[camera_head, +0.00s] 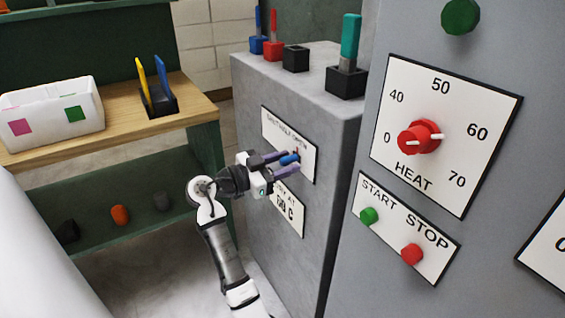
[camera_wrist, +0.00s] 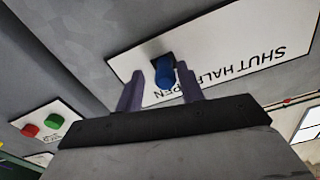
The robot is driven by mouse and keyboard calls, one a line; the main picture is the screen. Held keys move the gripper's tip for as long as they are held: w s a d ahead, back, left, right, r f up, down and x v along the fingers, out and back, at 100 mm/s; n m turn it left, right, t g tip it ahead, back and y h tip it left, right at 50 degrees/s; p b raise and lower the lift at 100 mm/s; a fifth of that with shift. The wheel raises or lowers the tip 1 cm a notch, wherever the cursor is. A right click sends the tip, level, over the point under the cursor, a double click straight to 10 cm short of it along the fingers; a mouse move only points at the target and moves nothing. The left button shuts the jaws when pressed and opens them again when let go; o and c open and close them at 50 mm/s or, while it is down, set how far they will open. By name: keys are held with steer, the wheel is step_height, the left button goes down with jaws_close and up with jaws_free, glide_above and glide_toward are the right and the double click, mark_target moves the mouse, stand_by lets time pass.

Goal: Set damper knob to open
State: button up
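The damper knob (camera_wrist: 165,72) is blue and sits on a white plate (camera_wrist: 225,50) lettered SHUT, HALF, OPEN, partly covered by my gripper. In the head view the knob (camera_head: 289,159) shows at the fingertips, on the front of the grey cabinet. My gripper (camera_head: 283,157) reaches it from the left. In the wrist view the two purple fingers of my gripper (camera_wrist: 160,90) stand apart on either side of the knob. A gap shows beside the knob, and I cannot tell whether either finger touches it. The knob's exact setting is hard to read.
Below the damper plate is another white plate (camera_head: 288,210) with lettering. To the right, a panel carries a red HEAT knob (camera_head: 418,137), a green START button (camera_head: 368,216) and a red STOP button (camera_head: 411,254). A wooden bench (camera_head: 60,146) with a white bin stands left.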

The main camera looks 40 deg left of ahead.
steer(key=shift+o, duration=0.2)
steer(key=shift+a, duration=0.1)
steer(key=shift+s+a, duration=0.1)
steer(key=shift+s, duration=0.25)
steer(key=b+v, duration=0.2)
steer(key=v, duration=1.1)
